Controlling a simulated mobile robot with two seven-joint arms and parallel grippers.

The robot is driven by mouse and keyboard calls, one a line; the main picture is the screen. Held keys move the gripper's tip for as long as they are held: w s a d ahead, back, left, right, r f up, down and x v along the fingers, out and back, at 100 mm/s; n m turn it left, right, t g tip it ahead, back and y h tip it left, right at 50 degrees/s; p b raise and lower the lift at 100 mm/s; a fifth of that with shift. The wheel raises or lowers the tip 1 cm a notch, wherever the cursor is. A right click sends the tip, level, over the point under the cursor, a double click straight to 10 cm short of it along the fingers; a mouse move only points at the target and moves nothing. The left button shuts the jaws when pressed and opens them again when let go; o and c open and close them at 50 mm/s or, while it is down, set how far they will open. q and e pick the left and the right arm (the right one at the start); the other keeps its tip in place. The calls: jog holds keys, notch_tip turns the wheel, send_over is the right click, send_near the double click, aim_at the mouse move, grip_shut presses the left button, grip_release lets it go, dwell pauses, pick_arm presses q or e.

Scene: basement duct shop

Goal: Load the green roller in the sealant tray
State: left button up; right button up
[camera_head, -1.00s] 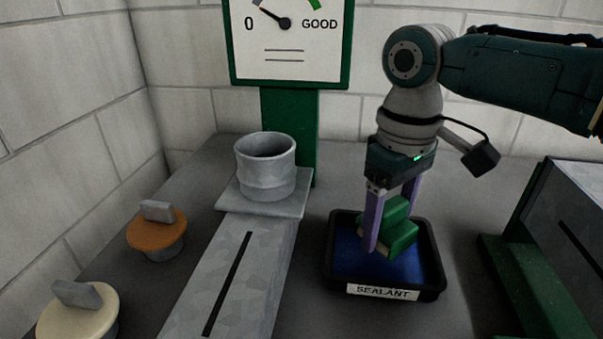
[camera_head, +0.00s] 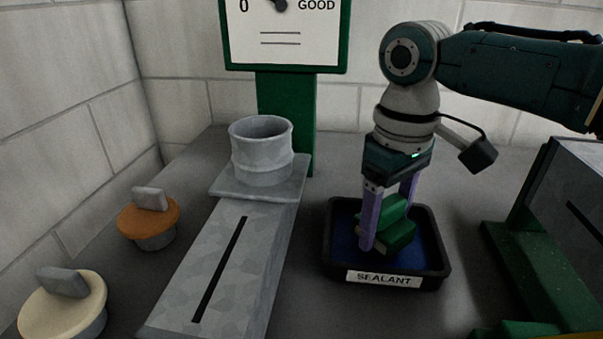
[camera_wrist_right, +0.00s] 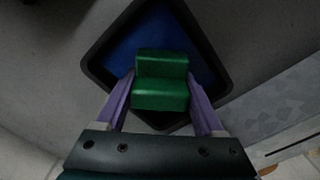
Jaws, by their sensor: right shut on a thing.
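The green roller (camera_head: 398,233) is a green block-like piece with a stepped shape. My right gripper (camera_head: 388,228) points down and is shut on it, with a purple finger on each side. The roller is inside the outline of the black sealant tray (camera_head: 334,270), over its blue bottom (camera_head: 345,228); I cannot tell whether it touches the bottom. In the right wrist view the roller (camera_wrist_right: 161,80) sits between the two fingers above the blue-bottomed tray (camera_wrist_right: 98,72). The tray's front carries a white SEALANT label (camera_head: 384,279). My left gripper is not in view.
A metal duct (camera_head: 245,235) with a round collar (camera_head: 262,152) and a slot stands left of the tray. Knobbed plugs, orange (camera_head: 150,222) and cream (camera_head: 62,305), are at the far left. A gauge (camera_head: 285,38) stands behind. A green-based metal piece (camera_head: 540,260) is at right.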

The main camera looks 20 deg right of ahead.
aim_at(389, 202)
jog(key=shift+f, duration=0.5)
dwell(0.3)
dwell(0.9)
jog(key=shift+d+f, duration=0.1)
jog(key=shift+f, duration=0.05)
dwell(0.6)
notch_tip(389, 202, up, 3)
jog(key=p, duration=0.3)
jog(key=shift+f, duration=0.1)
notch_tip(389, 202, up, 5)
jog(key=p, duration=0.5)
jog(key=shift+f, duration=0.3)
